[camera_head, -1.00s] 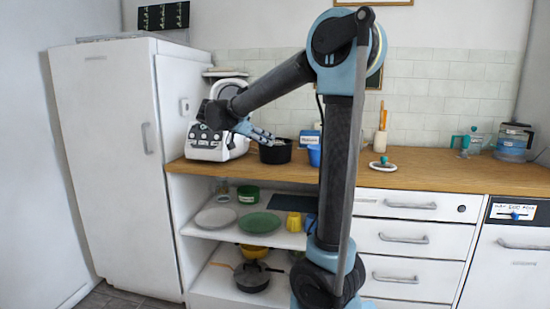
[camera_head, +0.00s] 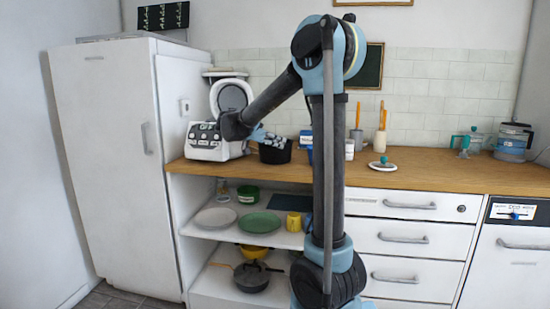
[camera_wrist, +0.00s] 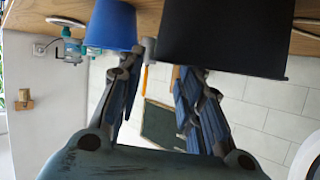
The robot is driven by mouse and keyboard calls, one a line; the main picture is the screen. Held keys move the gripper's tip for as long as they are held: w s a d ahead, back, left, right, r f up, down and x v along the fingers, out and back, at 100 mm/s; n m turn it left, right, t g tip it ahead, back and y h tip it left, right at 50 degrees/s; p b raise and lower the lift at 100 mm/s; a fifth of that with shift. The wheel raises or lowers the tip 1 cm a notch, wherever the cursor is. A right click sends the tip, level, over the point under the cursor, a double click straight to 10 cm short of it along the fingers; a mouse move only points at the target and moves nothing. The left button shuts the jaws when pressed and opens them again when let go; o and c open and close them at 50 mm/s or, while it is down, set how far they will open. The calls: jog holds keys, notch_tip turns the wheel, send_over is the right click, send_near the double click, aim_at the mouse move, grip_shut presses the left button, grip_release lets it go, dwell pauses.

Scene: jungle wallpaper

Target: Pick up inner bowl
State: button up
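A black pot (camera_head: 277,156), probably the inner bowl, stands on the wooden counter right of a white cooker with its lid raised. In the wrist view the black pot (camera_wrist: 228,35) shows upside down at the upper right. My gripper (camera_wrist: 158,72) is open, its fingers spread apart. One finger overlaps the edge of the pot at its rim; I cannot tell whether it is inside or in front. The other finger is beside it, near a blue cup (camera_wrist: 110,25). In the head view my gripper (camera_head: 272,138) is just above the pot and hides part of its rim.
The white cooker (camera_head: 205,152) is close on the left, beside the fridge (camera_head: 105,150). Utensil holders (camera_head: 380,140) and a white lid with a green knob (camera_head: 383,165) stand to the right. Plates (camera_head: 215,217) are on the shelf below. The right counter has free room.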

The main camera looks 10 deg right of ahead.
aim_at(289, 145)
jog(key=shift+x, duration=3.25)
jog(key=shift+c, duration=0.6)
jog(key=shift+s, duration=0.1)
grip_shut()
